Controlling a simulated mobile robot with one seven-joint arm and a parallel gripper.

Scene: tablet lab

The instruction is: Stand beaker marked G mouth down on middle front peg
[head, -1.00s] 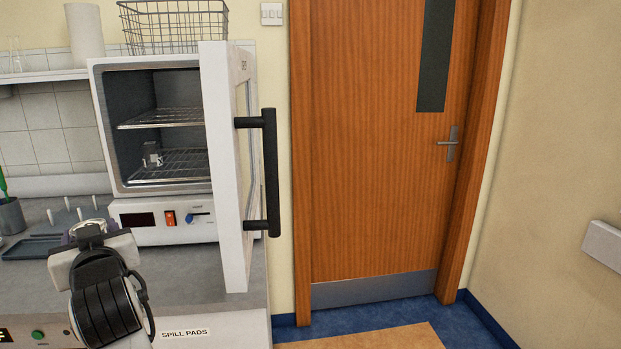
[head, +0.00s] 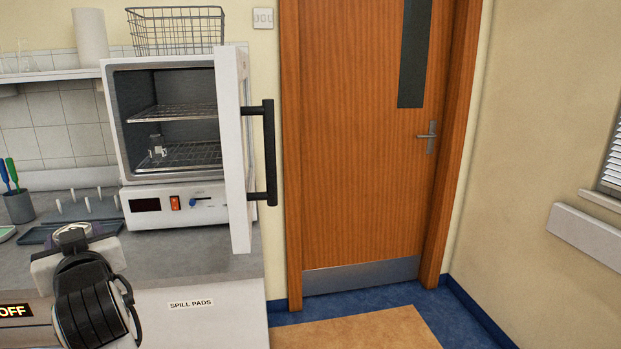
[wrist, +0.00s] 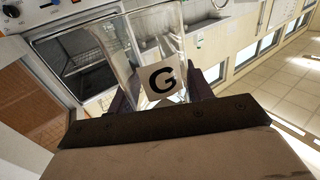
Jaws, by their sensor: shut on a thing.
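My gripper (head: 72,236) is over the grey bench at the left of the head view. In the wrist view, my gripper (wrist: 160,92) is shut on a clear glass beaker (wrist: 118,50) with a white label reading G (wrist: 161,80). In the head view, the wrist mostly hides the beaker. The peg rack (head: 88,208) stands on the bench just beyond my gripper, with several pale upright pegs. My arm partly hides its front, so the middle front peg cannot be singled out. The beaker is apart from the pegs.
A white oven (head: 172,207) stands right of the rack, its door (head: 233,150) open towards me. A small labelled item (head: 157,147) is on its lower shelf. A dark tray (head: 45,233) and a pen pot (head: 19,207) are at the left. A wooden door (head: 355,150) is at the right.

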